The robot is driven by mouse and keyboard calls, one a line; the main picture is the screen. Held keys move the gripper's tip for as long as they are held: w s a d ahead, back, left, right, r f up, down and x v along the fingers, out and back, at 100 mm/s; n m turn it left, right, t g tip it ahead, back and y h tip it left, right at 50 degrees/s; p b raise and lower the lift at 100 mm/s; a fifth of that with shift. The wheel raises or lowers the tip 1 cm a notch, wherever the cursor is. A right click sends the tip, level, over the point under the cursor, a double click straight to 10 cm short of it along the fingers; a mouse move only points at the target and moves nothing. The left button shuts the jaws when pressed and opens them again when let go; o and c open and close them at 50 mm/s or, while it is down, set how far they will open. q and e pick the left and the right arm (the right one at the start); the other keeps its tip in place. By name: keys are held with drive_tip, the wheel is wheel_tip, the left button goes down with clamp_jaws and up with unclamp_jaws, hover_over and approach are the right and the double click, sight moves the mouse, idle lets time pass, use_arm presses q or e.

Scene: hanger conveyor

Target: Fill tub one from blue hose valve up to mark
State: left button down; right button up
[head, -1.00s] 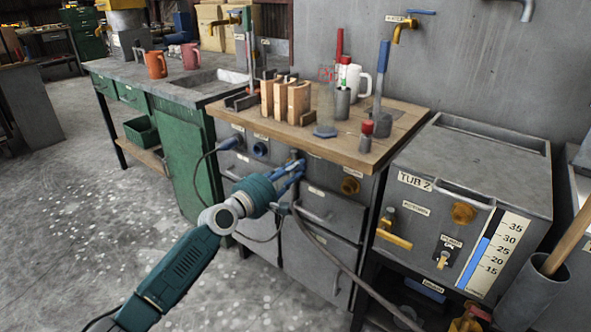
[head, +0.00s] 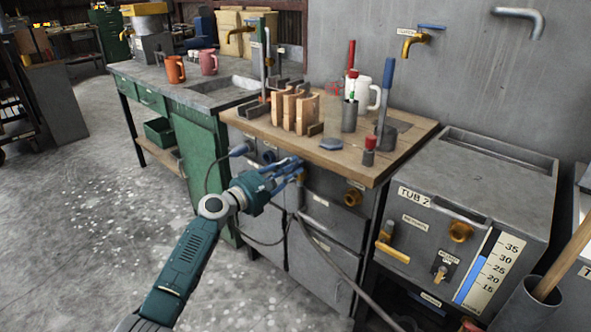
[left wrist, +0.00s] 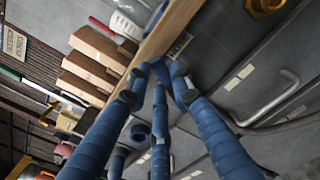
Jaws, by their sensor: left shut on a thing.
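My left gripper (head: 299,168) is at the bench front, just under the wooden top. Its blue fingers (left wrist: 158,68) are closed together on a small fitting there, mostly hidden by them. A grey hose (head: 325,258) hangs below the gripper and runs down to the right. Tub 2 (head: 480,180) stands right of the bench, with a brass port (head: 460,231), an orange-handled valve (head: 392,252) and a level scale (head: 490,272) with a blue strip. Another tub is cut off at the right edge; its label (head: 585,270) is unreadable past "T". My right gripper is out of view.
The wooden bench top (head: 300,142) carries wooden blocks (head: 295,112), a white mug (head: 368,92) and upright tools. Drawer handles (head: 318,240) stick out below. The floor at left is clear.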

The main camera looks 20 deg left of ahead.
use_arm(q)
drive_tip(key=shift+f, duration=0.1)
idle(0.3)
drive_tip(key=c, duration=1.5)
unclamp_jaws()
drive_tip(key=shift+s, duration=0.1)
drive_tip(key=v, duration=1.1)
drive_tip(key=shift+s+a, duration=0.15)
drive_tip(key=shift+s, duration=0.25)
